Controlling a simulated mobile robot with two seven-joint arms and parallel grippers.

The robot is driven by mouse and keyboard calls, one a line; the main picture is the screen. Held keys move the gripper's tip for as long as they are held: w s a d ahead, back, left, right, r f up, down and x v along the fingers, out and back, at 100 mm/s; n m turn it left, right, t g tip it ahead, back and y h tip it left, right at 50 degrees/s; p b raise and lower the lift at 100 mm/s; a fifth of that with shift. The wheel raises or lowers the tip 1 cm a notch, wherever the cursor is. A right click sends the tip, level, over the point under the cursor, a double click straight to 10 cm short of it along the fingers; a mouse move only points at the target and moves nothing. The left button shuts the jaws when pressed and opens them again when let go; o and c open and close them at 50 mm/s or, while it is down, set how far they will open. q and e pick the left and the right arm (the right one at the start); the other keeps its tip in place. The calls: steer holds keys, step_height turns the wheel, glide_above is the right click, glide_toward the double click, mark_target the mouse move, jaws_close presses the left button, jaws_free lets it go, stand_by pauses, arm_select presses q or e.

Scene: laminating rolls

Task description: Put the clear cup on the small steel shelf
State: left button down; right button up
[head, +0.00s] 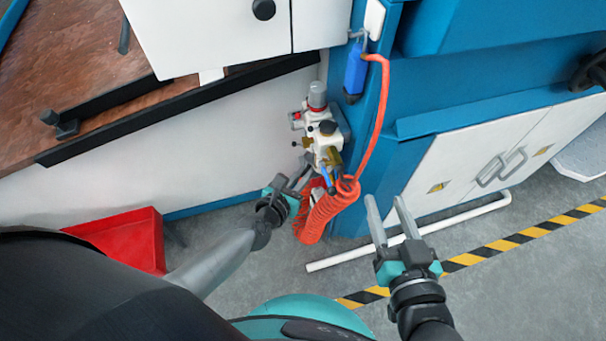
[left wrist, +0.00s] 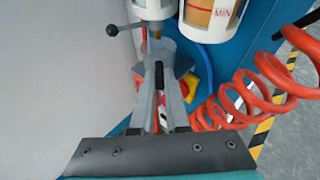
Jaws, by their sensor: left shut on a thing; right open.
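My left gripper (head: 296,180) is shut, just below and in front of the white air-regulator unit. In the left wrist view its fingers (left wrist: 160,90) reach forward to a pale grey faceted thing (left wrist: 184,56), which seems to be the clear cup; its outline is hard to make out. In the head view the cup cannot be told apart from the fingers. I cannot pick out the small steel shelf for sure in either view. My right gripper (head: 390,215) is open and empty, above the floor in front of the blue machine.
The regulator unit (head: 322,130) is on the blue machine (head: 375,150). A coiled orange hose (head: 325,212) hangs close to the right of my left gripper. A red bin (head: 135,238) is at left. A white pipe (head: 450,229) lies on the floor near yellow-black tape (head: 505,242).

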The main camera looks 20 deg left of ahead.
arm_select(q)
steer(key=shift+f, duration=0.2)
steer(key=c, duration=0.9)
jaws_free()
arm_select(e)
steer(key=shift+a+r+t, duration=0.15)
steer(key=shift+r+t, duration=0.05)
steer(key=shift+t, duration=0.1)
arm_select(q)
steer(key=shift+r, duration=0.2)
steer(key=shift+s+r, duration=0.1)
steer(key=shift+p+v, duration=1.3)
steer(key=shift+v, duration=4.55)
arm_select(e)
steer(key=shift+s+d+f+g+h, duration=0.15)
steer(key=shift+d+f+g+h, duration=0.25)
steer(key=shift+d+g, duration=0.4)
steer(key=shift+s+d+f+g+h, duration=0.15)
steer(key=shift+d+f+g+h, duration=0.25)
steer(key=shift+d+g, duration=0.4)
steer(key=shift+s+d+f+g+h, duration=0.15)
steer(key=shift+d+f+g+h, duration=0.25)
steer(key=shift+d+g, duration=0.4)
steer(key=shift+a, duration=0.1)
